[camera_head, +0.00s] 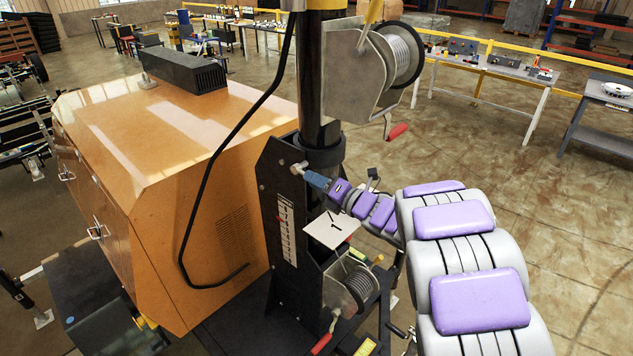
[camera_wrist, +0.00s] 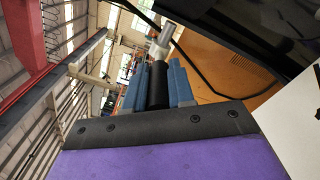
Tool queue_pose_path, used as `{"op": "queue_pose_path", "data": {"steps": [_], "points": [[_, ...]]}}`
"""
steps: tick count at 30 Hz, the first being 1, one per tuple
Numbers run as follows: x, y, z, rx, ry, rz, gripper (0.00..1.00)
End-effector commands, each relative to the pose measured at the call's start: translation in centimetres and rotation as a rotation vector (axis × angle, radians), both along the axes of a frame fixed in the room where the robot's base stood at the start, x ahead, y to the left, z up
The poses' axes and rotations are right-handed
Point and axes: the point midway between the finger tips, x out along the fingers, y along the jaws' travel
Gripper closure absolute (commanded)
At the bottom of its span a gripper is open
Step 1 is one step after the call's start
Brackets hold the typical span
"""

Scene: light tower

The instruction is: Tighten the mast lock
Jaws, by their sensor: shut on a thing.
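The mast lock (camera_head: 298,168) shows as a small silver metal end beside the base of the black mast (camera_head: 312,95) in the head view. In the wrist view, its black cylindrical handle (camera_wrist: 158,86) lies between the two blue fingers of my gripper (camera_wrist: 155,80), with a silver metal part (camera_wrist: 162,42) beyond it. My gripper (camera_head: 316,179) is shut on this handle, reaching in from the right in the head view. The fingers hide most of the handle in the head view.
An orange generator housing (camera_head: 185,130) stands left of the mast. A winch (camera_head: 375,60) with a red-handled crank (camera_head: 397,131) hangs above right of my gripper. A lower winch (camera_head: 350,283) sits below. A black cable (camera_head: 210,165) loops at left. Open floor (camera_head: 510,170) lies right.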

Motion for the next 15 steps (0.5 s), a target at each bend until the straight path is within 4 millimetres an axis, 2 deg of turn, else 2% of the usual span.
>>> {"op": "queue_pose_path", "data": {"steps": [15], "points": [[0.0, -0.1, -1.3, 0.045, -0.032, -0.001, 1.0]]}}
